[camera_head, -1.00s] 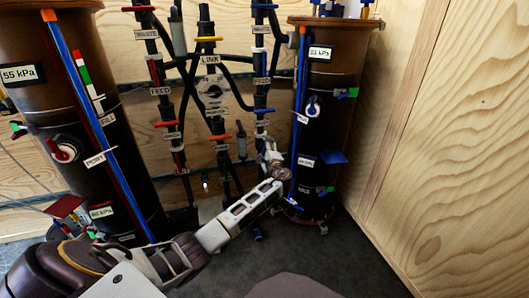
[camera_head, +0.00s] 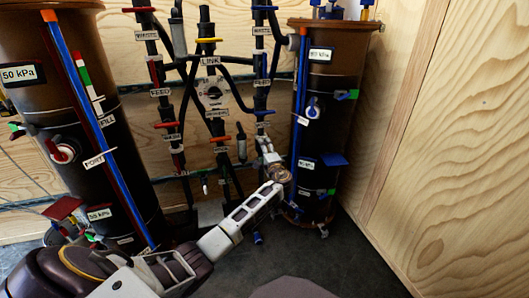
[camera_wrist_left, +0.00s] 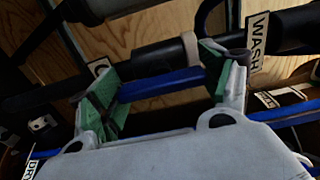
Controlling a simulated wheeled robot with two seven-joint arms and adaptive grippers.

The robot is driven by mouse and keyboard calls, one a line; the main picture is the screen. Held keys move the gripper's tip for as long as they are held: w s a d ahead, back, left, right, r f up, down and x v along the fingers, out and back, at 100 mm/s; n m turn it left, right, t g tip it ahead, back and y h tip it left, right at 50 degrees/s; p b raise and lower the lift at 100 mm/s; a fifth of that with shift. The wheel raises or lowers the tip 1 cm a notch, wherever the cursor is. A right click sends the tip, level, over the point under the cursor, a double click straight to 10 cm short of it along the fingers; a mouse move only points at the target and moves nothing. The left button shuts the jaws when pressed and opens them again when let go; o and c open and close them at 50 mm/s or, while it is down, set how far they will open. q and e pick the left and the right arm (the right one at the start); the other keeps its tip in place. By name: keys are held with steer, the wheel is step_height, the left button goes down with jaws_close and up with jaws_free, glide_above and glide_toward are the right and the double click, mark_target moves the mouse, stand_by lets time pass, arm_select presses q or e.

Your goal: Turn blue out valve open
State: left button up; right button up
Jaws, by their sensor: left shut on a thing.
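A blue valve handle (camera_wrist_left: 160,84) crosses the left wrist view as a long bar between my finger pads. My left gripper (camera_wrist_left: 163,78) has green pads at both ends of the visible bar and is shut on it. Behind the bar is a black pipe with a pale ring. A tag near the left finger is mostly hidden, and the "OUT" wording cannot be read in full. In the head view my left gripper (camera_head: 266,147) is at the lower part of the right-hand pipe column (camera_head: 261,95), small and partly hidden. My right gripper is not in view.
The large left filter tank (camera_head: 75,150) and right filter tank (camera_head: 322,130) flank the pipes. Red-handled valves (camera_head: 219,138) are left of my gripper. A "WASH" tag (camera_wrist_left: 258,45) is close to the right finger. Plywood walls (camera_head: 460,150) close in the right side.

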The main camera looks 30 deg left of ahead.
arm_select(q)
steer(key=shift+f, duration=0.15)
steer(key=o, duration=1)
steer(key=shift+o, duration=0.2)
steer(key=shift+d, duration=0.1)
steer(key=v, duration=1.2)
